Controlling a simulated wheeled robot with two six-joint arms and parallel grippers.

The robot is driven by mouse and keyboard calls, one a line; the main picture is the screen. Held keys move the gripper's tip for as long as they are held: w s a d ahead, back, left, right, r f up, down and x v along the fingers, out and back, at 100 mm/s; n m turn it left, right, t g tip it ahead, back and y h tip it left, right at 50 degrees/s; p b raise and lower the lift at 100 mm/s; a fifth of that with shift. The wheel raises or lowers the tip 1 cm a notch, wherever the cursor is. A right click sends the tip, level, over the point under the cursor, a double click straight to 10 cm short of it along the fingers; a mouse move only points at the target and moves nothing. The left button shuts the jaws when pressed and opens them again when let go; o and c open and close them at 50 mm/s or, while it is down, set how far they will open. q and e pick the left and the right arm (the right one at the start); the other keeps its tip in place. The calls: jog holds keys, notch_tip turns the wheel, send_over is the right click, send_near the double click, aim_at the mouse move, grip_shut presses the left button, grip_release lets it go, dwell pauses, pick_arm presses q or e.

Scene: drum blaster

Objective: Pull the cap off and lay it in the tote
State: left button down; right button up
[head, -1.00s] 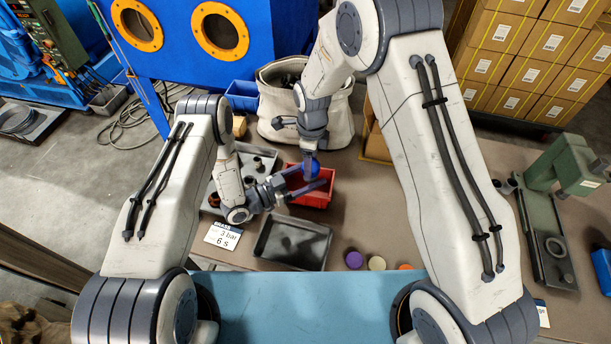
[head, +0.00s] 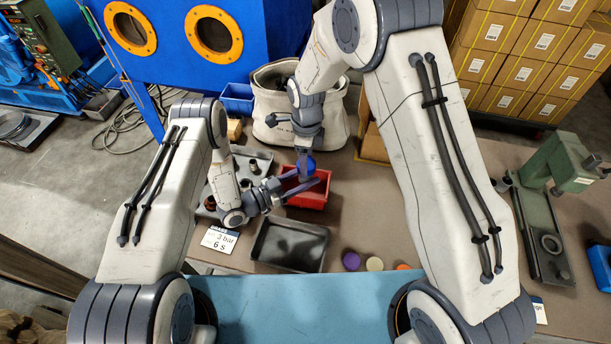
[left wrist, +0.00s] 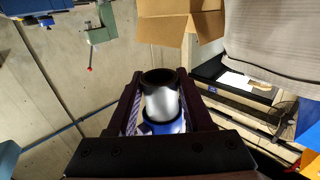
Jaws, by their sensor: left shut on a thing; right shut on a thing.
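A round blue cap (head: 307,164) shows over the red bin in the head view, under my right gripper (head: 304,158). My right gripper comes down from above and is shut on what looks like the blue cap; its fingers are partly hidden. My left gripper (head: 302,189) reaches in from the left, just below it. In the left wrist view its jaws are shut on a silver cylinder (left wrist: 161,104) with a dark rim and blue at its lower end. How cap and cylinder meet is hard to see. A red bin (head: 316,201) stands beneath; I cannot tell whether it is the tote.
A dark empty tray (head: 262,262) lies in front of the red bin. A grey tray (head: 262,153) with parts and a blue bin (head: 236,101) are behind left, a canvas bag (head: 335,125) behind. Purple (head: 351,261), cream (head: 374,264) and orange discs lie right of the dark tray.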

jog(key=shift+r, duration=3.45)
